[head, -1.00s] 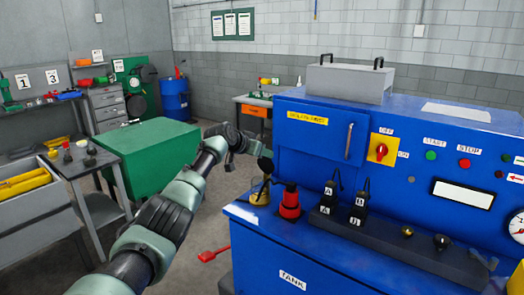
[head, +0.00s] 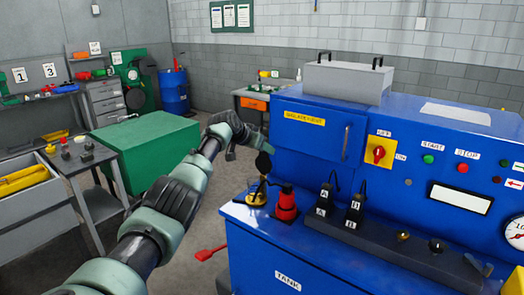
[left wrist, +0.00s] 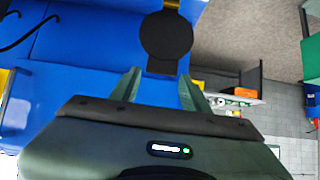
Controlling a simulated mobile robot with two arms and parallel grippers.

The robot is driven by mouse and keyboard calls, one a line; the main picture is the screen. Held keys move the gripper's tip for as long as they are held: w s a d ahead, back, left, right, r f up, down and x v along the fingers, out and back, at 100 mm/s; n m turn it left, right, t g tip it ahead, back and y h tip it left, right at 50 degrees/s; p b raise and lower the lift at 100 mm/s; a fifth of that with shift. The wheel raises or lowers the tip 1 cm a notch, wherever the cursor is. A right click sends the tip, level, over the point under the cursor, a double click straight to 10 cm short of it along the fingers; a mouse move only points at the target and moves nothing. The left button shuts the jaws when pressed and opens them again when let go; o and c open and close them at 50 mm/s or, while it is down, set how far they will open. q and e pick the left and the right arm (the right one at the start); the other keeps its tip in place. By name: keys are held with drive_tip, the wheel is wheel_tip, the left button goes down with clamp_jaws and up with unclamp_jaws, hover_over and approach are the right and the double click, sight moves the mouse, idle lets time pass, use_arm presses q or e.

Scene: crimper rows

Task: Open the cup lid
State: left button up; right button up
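The cup (head: 256,197) is a small yellowish vessel at the left end of the blue bench top in the head view. Its round black lid (head: 263,161) stands up above it, tilted away from a flat closed position. In the left wrist view the lid (left wrist: 166,36) shows as a black disc with a yellow part behind its top edge. My left gripper (head: 258,147) is close to the lid in the head view. In the left wrist view its two fingers (left wrist: 160,88) are apart with nothing between them. The disc is beyond the fingertips; contact cannot be told. My right gripper is not in view.
A red bottle-like piece (head: 286,204) stands just right of the cup. Two black connectors (head: 325,200) sit farther right. The blue machine (head: 320,140) rises behind. A green box-shaped cabinet (head: 150,150) stands left of my arm.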

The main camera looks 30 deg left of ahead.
use_arm(q)
drive_tip(key=shift+o, duration=0.4)
drive_tip(key=shift+s+f, duration=0.15)
drive_tip(key=shift+f, duration=0.1)
drive_tip(key=b+v, duration=0.4)
drive_tip(key=v, duration=0.4)
idle(0.4)
